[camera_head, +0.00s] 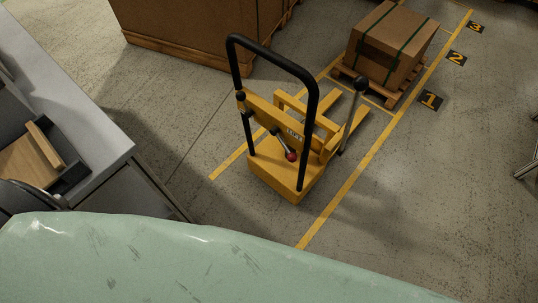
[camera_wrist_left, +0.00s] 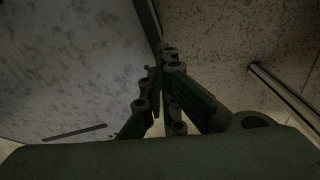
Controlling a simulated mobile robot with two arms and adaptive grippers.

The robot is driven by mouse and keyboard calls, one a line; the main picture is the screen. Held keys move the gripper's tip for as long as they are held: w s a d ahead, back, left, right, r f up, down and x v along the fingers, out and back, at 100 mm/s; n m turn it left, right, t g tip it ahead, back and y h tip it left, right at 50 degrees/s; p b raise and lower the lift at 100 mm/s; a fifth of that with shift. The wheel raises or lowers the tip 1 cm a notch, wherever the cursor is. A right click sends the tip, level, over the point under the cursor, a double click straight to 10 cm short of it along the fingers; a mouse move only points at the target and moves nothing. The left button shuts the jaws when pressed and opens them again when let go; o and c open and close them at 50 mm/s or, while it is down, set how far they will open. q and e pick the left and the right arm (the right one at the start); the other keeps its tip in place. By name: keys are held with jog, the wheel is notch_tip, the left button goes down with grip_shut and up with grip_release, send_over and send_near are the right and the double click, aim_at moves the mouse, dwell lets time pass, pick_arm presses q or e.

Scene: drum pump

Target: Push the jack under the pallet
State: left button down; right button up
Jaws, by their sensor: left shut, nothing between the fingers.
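The yellow jack (camera_head: 283,172) stands on the concrete floor in the middle of the head view, with a black hoop handle (camera_head: 271,45) toward me. It has a red-knobbed lever (camera_head: 290,155) and a taller black-knobbed lever (camera_head: 358,88). Its forks (camera_head: 355,124) point away, up and right, toward the wooden pallet (camera_head: 394,99). The fork tips look just short of the pallet's near side. A strapped cardboard box (camera_head: 388,48) sits on the pallet. My left gripper (camera_wrist_left: 165,52) is shut and empty in the left wrist view, with floor and a grey surface beyond. My right gripper is not in view.
Yellow floor lines (camera_head: 345,187) bound the lane of jack and pallet. Number plates mark the bays at right. A large crate (camera_head: 195,28) stands at the back left, and a grey bench (camera_head: 95,155) at the left. The floor right of the lane is mostly clear.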

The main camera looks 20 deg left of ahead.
pick_arm(q)
jog(key=c, duration=2.5)
grip_release()
jog(key=o, duration=1)
jog(key=w+r+m+t+p, duration=0.1)
jog(key=w+r, duration=0.2)
jog(key=w, duration=0.3)
jog(key=w+d+r+m+t+p, duration=0.1)
jog(key=w+r+m, duration=0.1)
jog(key=w+r, duration=0.2)
jog(key=w+r+m+t+p, duration=0.1)
jog(key=w+r, duration=0.3)
jog(key=w, duration=0.6)
jog(key=shift+w+d+r+m+t+p, duration=0.2)
jog(key=shift+m+t+p, duration=0.2)
jog(key=shift+m+t, duration=0.15)
jog(key=shift+c, duration=0.2)
jog(key=m+t+p, duration=0.7)
jog(key=m+t, duration=0.4)
send_near(267, 58)
jog(key=w, duration=0.4)
jog(key=shift+w+f, duration=0.2)
jog(key=w, duration=0.2)
jog(key=w+f, duration=0.1)
jog(key=w, duration=0.3)
jog(key=shift+w+f+p, duration=0.3)
jog(key=shift+w+p, duration=0.05)
jog(key=shift+w, duration=0.05)
